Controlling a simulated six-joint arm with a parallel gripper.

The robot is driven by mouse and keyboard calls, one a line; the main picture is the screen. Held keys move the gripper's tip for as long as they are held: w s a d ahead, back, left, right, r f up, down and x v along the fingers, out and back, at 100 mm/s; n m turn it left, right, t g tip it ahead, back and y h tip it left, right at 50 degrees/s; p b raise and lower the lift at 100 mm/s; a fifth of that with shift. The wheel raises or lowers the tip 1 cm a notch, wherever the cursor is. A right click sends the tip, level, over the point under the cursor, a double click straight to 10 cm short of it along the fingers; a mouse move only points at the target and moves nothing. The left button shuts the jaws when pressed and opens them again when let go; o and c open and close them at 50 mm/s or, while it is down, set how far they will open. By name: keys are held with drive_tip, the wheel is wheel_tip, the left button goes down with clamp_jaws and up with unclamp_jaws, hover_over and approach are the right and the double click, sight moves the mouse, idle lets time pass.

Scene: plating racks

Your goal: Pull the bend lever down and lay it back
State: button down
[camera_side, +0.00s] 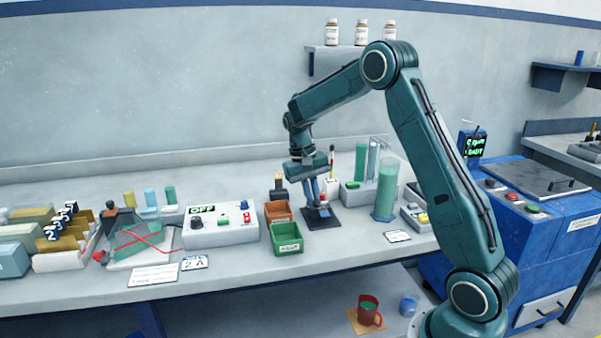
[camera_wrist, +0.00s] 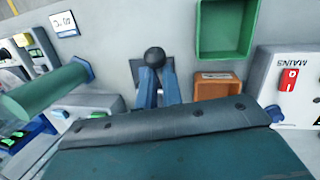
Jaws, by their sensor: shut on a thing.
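My gripper (camera_side: 316,200) points down over a small black base plate (camera_side: 323,223) on the bench, between the bins and the tall green cylinder. Its blue fingers are shut on the bend lever. In the wrist view, the lever's black ball knob (camera_wrist: 154,57) shows at the tips of my gripper (camera_wrist: 158,72). Part of the dark base plate (camera_wrist: 137,67) shows beside the knob. The lever's shaft is mostly hidden by the fingers, so I cannot tell its tilt well.
A green bin (camera_side: 287,240) and a brown bin (camera_side: 278,211) stand close on the left. A grey switch box (camera_side: 220,228) lies beyond them. A tall green cylinder (camera_side: 386,192) stands close on the right. The bench front by the plate is clear.

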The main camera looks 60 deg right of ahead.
drive_tip(key=shift+w+d+r, duration=0.25)
drive_tip(key=shift+r, duration=0.2)
drive_tip(key=c, duration=2.2)
unclamp_jaws()
drive_tip(key=w+d, duration=0.1)
drive_tip(key=w+d+r, duration=0.1)
drive_tip(key=w+d, duration=0.1)
drive_tip(key=shift+w+d+r, duration=0.15)
drive_tip(key=shift+d+r, duration=0.1)
drive_tip(key=shift+r, duration=0.05)
drive_tip(key=c, duration=1.5)
unclamp_jaws()
drive_tip(key=shift+a, duration=0.1)
drive_tip(key=shift+a, duration=0.1)
